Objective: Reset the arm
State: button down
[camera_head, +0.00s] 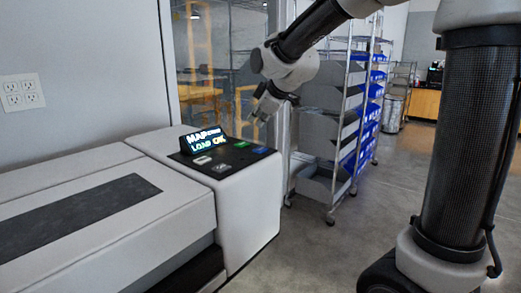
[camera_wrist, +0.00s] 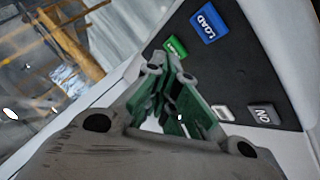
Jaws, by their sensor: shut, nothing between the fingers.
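My gripper (camera_head: 262,112) is in the air above and behind the control panel of a white machine (camera_head: 255,200), apart from the buttons in the head view. Its fingers are shut and hold nothing. In the wrist view, my gripper (camera_wrist: 172,70) covers part of the dark panel. My arm reaches in from the upper right of the head view, bent at the wrist.
The panel has a lit display (camera_head: 204,139), a green button (camera_head: 241,144), a blue LOAD button (camera_wrist: 208,22), a white button (camera_head: 202,160) and a grey ON button (camera_wrist: 263,115). A wire rack (camera_head: 345,130) with bins stands behind. Grey floor (camera_head: 330,255) is clear at centre.

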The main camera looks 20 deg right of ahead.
jog(key=s+f+m+g, duration=0.1)
jog(key=s+f, duration=0.1)
jog(key=s+d+f+m+g, duration=0.1)
jog(key=s+f+m, duration=0.1)
jog(key=s, duration=0.1)
jog(key=shift+d+f+g+h, duration=0.2)
jog(key=shift+f+g+h, duration=0.1)
jog(key=shift+f+h, duration=0.1)
jog(key=s+d+m+g+h, duration=0.1)
jog(key=s+d+m, duration=0.3)
jog(key=s, duration=1)
jog(key=s+d+m+g+h, duration=0.1)
jog(key=s+d+m, duration=0.4)
jog(key=s+d, duration=0.5)
jog(key=s, duration=0.4)
jog(key=shift+s+d+f+m, duration=0.25)
jog(key=shift+s+m, duration=0.05)
jog(key=shift+s, duration=0.05)
